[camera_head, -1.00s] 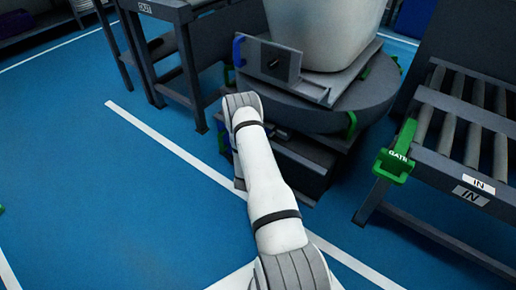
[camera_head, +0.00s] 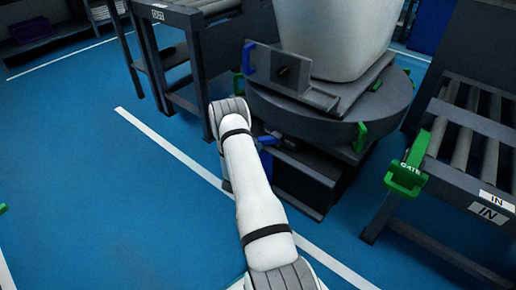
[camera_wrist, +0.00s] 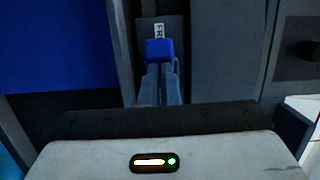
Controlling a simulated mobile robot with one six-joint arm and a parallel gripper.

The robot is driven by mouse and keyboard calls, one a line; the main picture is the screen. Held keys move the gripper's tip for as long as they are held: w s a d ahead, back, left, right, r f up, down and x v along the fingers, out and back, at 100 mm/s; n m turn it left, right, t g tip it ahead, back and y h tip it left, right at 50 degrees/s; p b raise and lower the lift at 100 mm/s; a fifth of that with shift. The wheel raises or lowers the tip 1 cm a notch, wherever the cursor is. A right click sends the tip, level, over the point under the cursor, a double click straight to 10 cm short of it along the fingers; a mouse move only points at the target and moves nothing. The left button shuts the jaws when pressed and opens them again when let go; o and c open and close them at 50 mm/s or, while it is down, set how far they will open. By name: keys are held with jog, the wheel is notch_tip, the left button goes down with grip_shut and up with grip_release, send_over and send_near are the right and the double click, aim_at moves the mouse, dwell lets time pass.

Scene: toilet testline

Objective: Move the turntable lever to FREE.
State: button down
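The turntable (camera_head: 400,115) is a dark round platform on a dark base. A blue lever (camera_head: 267,140) shows low on that base, just right of my forearm in the head view. In the wrist view the blue lever's end (camera_wrist: 158,50) is right at the tips of my gripper (camera_wrist: 160,70). The fingers lie close together with only a narrow gap. The lever's end is wider than this gap and overlaps the tips; whether they touch is unclear. A white label (camera_wrist: 158,30), partly visible with letters like "FR", is just beyond the lever. My gripper is hidden behind my arm in the head view.
A white toilet body (camera_head: 335,35) stands on the turntable. A plate with another blue handle (camera_head: 249,57) is on its near side. A roller conveyor marked IN with a green GATE handle (camera_head: 406,178) is at the right. Another conveyor stands at the upper left.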

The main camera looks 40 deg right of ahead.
jog(key=shift+w+d+r, duration=0.5)
jog(key=shift+w, duration=0.05)
jog(key=shift+a, duration=0.1)
jog(key=a+f, duration=0.1)
jog(key=a, duration=0.9)
jog(key=shift+w+a+b, duration=0.25)
jog(key=shift+a+b, duration=0.1)
jog(key=shift+b, duration=0.05)
